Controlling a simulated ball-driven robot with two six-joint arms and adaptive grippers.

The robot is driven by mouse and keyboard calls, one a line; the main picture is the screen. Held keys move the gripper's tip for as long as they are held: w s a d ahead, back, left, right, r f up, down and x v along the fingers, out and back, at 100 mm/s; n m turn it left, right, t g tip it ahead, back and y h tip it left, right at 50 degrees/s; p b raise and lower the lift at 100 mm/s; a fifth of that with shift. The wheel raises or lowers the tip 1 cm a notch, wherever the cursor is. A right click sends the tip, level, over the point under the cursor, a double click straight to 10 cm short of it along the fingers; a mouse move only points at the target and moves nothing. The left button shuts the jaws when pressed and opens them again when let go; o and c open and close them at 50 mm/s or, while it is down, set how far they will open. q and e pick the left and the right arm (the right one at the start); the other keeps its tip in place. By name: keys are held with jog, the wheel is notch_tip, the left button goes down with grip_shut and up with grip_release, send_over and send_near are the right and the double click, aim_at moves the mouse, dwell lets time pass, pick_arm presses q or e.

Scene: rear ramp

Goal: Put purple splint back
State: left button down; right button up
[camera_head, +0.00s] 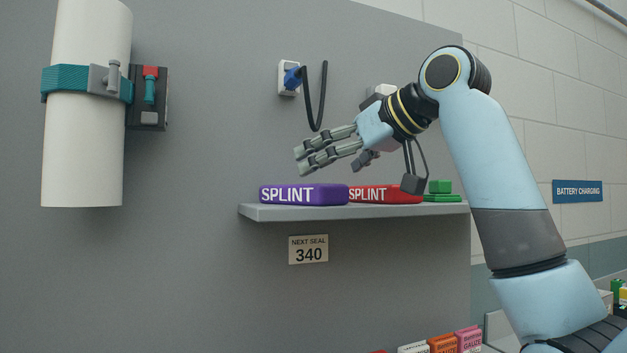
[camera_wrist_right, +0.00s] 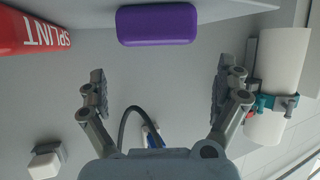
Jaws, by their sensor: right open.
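The purple splint (camera_head: 303,195) lies on the grey shelf (camera_head: 350,211), at its left end, with its label facing out. It also shows in the right wrist view (camera_wrist_right: 157,25), at the top middle, beyond the fingertips. My right gripper (camera_head: 304,157) is above the purple splint in the head view, apart from it. In the right wrist view its two fingers (camera_wrist_right: 158,90) stand wide apart with nothing between them. My left gripper is not in view.
A green item (camera_head: 440,191) is further right. A blue plug with a black cable (camera_head: 293,78) is on the wall above. A white cylinder (camera_head: 85,140) hangs at left.

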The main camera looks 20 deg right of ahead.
jog(key=v, duration=0.4)
jog(key=shift+s+d+r, duration=0.1)
jog(key=shift+s, duration=0.05)
dwell(0.4)
